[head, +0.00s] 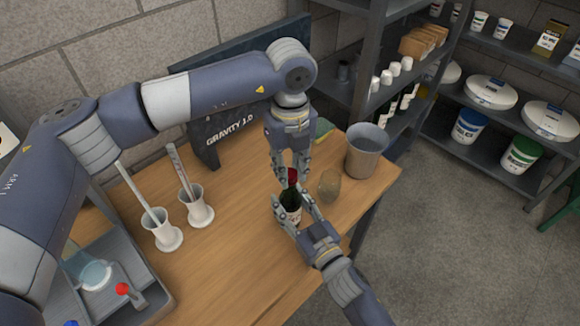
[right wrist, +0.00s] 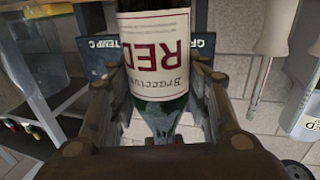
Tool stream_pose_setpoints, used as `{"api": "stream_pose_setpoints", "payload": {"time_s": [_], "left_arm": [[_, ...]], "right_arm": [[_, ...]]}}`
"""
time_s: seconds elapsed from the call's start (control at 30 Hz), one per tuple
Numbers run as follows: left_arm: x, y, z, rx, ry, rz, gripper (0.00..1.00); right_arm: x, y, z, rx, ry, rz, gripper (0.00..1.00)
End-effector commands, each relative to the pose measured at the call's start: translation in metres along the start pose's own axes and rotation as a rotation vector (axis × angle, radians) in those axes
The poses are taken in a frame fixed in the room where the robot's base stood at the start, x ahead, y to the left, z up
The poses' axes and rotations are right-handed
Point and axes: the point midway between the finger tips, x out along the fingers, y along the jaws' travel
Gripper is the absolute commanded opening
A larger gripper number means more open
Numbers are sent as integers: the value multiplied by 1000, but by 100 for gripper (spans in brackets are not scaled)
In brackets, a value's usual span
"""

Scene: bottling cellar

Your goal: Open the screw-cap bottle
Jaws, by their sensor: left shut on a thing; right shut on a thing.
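The screw-cap bottle (head: 291,198) is dark green with a red cap (head: 292,174) and stands on the wooden table (head: 225,258). My left gripper (head: 291,177) comes down from above and is shut on the red cap. My right gripper (head: 296,207) reaches in from the lower right and is shut around the bottle's body. In the right wrist view the bottle (right wrist: 155,60) is upside down in the picture, its pale "RED" label between the fingers of my right gripper (right wrist: 158,85).
A grey bucket (head: 367,152) and a small tan vessel (head: 329,186) stand right of the bottle. Two white cylinders (head: 161,232) (head: 197,208) holding sticks stand left. A "GRAVITY 1.0" board (head: 228,129) is behind. Shelves with tubs (head: 468,128) line the right; the front table is clear.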

Motion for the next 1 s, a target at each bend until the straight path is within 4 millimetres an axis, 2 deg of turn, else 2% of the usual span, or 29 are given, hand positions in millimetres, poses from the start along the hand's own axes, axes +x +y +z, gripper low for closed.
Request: {"api": "stream_pose_setpoints", "payload": {"time_s": [0.1,0.27,1.0], "left_arm": [[0,0,0,-194,0,-2,0],[-1,-1,0,-349,-1,-2,0],[-3,-1,1,-347,-2,-3,0]], "right_arm": [[0,0,-1,-1,1,-1,0],[0,0,-1,-1,1,-1,0],[0,0,-1,-1,1,-1,0]]}}
